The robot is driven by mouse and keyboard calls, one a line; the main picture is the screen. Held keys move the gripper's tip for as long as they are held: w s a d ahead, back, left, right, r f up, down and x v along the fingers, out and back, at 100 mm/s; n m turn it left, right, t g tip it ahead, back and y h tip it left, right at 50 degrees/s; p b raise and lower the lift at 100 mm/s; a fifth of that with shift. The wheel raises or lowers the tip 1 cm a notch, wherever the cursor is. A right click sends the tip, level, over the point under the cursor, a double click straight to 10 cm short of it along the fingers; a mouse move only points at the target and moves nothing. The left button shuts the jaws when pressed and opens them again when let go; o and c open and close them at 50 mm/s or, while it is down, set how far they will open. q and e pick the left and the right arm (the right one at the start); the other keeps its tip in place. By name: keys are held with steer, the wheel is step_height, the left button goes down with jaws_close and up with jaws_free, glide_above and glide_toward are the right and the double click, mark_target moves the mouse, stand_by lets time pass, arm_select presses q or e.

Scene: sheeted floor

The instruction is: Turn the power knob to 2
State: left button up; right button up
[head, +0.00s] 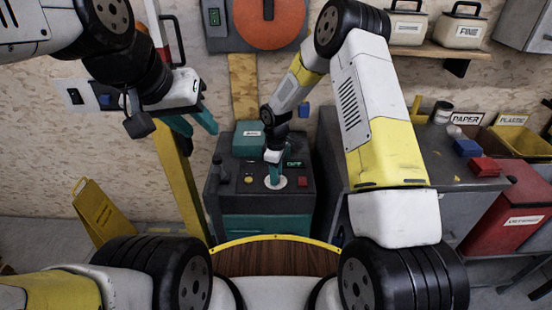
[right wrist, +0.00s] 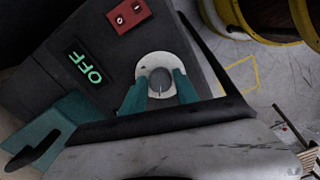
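The power knob (right wrist: 160,82) is a small grey round knob on a pale ring, set in the dark top of a teal machine (head: 262,222). In the head view my right gripper (head: 275,180) hides most of the knob. My left gripper (head: 202,129) hangs empty in the air at the left, its teal fingers apart.
A red part (right wrist: 129,14) sits beside the display. A yellow wet-floor sign (head: 100,212) stands at the left. Shelving and a red bin (head: 508,210) are at the right. A machine with an orange disc (head: 270,22) is on the back wall.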

jaws_close()
steer(key=shift+m, duration=0.4)
steer(key=m, duration=0.5)
steer(key=shift+m, duration=0.3)
steer(key=m, duration=0.5)
steer(key=shift+m, duration=0.3)
steer(key=shift+o, duration=2.4)
jaws_free()
steer(key=shift+s, duration=0.1)
